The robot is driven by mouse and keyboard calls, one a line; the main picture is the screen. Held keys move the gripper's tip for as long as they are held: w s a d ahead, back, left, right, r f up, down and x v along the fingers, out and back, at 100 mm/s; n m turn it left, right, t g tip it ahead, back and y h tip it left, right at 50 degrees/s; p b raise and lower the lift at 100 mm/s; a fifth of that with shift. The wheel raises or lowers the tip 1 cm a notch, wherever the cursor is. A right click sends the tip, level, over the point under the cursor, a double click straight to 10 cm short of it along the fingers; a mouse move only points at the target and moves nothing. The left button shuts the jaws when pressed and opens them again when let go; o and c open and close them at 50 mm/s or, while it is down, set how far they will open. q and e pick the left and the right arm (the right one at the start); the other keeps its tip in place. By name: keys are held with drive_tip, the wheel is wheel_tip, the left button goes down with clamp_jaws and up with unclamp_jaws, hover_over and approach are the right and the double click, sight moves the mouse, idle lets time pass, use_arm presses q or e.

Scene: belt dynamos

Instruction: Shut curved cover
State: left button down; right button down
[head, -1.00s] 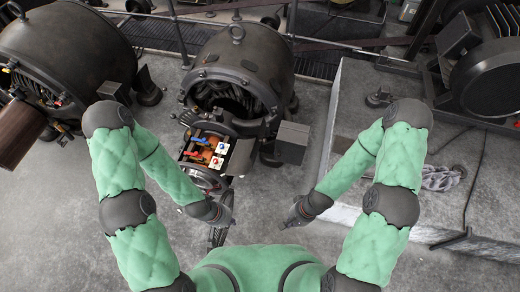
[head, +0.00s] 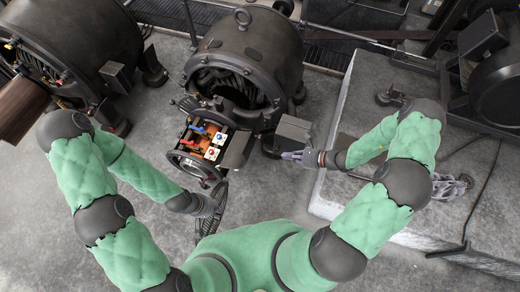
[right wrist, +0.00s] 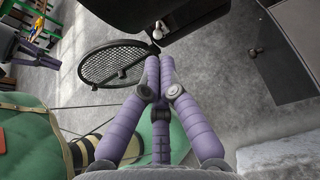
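The dark curved cover (head: 238,149) stands open at the right side of a box holding orange, red, blue and white parts (head: 208,140), on the front of the middle dynamo. What looks like the same cover fills the top of the right wrist view (right wrist: 185,14), with a small pale knob (right wrist: 157,34) at its edge. My right gripper (head: 290,156) is right of the cover, apart from it in the head view. Its purple fingers meet at the tips (right wrist: 160,60), with nothing seen between them. My left gripper (head: 212,205) is low, below the box; its fingers are not clear.
A round mesh guard (right wrist: 115,65) lies left of the right fingertips in the wrist view. A dark grey block (head: 293,137) stands just behind my right gripper. A stone plinth (head: 340,205) is at right. Bare floor lies in front.

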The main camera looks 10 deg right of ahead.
drive_tip(key=a+r+b+x, duration=0.1)
drive_tip(key=r+b+x, duration=0.1)
drive_tip(key=x, duration=0.9)
drive_tip(key=shift+w+a+b, duration=0.2)
drive_tip(key=shift+w+b, duration=0.2)
drive_tip(key=shift+b, duration=0.25)
drive_tip(key=shift+r, duration=0.25)
